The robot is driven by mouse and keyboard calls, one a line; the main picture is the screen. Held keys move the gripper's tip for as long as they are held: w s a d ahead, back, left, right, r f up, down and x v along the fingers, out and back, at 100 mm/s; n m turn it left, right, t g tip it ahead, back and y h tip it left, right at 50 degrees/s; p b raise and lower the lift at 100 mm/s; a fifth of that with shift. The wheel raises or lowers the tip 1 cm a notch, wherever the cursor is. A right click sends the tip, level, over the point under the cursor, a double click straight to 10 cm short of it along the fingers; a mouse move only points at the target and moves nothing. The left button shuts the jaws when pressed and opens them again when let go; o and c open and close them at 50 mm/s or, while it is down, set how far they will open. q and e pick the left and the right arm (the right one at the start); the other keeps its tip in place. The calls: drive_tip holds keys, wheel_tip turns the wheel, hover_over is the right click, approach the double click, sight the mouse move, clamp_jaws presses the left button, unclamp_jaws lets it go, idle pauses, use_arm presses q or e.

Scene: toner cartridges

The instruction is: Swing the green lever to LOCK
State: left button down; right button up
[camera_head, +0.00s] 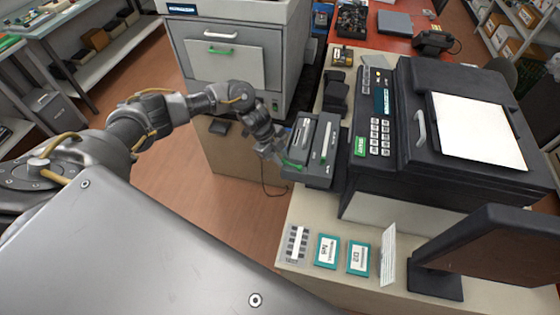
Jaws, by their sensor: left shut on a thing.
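The green lever (292,165) shows as a small green piece at the left end of the dark cartridge bay (318,172) on the printer's left side. My left gripper (279,158) reaches in from the left and is shut on the lever, its fingers partly covering it. The lever's exact angle and any LOCK marking are too small to read. My right gripper is not in view.
The dark printer (400,150) with a white sheet on top stands on the counter. Teal-edged cards (327,251) and a grey slotted piece (296,244) lie in front. A dark screen (490,245) stands at right.

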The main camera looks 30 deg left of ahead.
sight(291, 159)
use_arm(q)
drive_tip(key=w+m+b, duration=0.1)
drive_tip(key=b, duration=0.1)
drive_tip(key=w+m+g+b, duration=0.1)
drive_tip(key=m+b, duration=0.1)
drive_tip(key=b, duration=0.1)
drive_tip(key=w+m+g+b, duration=0.1)
drive_tip(key=b, duration=0.1)
drive_tip(key=shift+d+f+b, duration=0.25)
drive_tip(key=shift+b, duration=0.05)
drive_tip(key=shift+w+d+r+m+g+b, duration=0.2)
drive_tip(key=shift+w+m+g+b, duration=0.15)
drive_tip(key=shift+m+b, duration=0.65)
drive_tip(key=shift+r, duration=0.1)
drive_tip(key=c, duration=1.3)
unclamp_jaws()
drive_tip(key=b+v, duration=0.1)
drive_tip(key=v, duration=0.9)
drive_tip(key=shift+a+r, duration=0.2)
drive_tip(key=shift+r, duration=0.1)
drive_tip(key=shift+w, duration=0.1)
drive_tip(key=shift+c, duration=0.3)
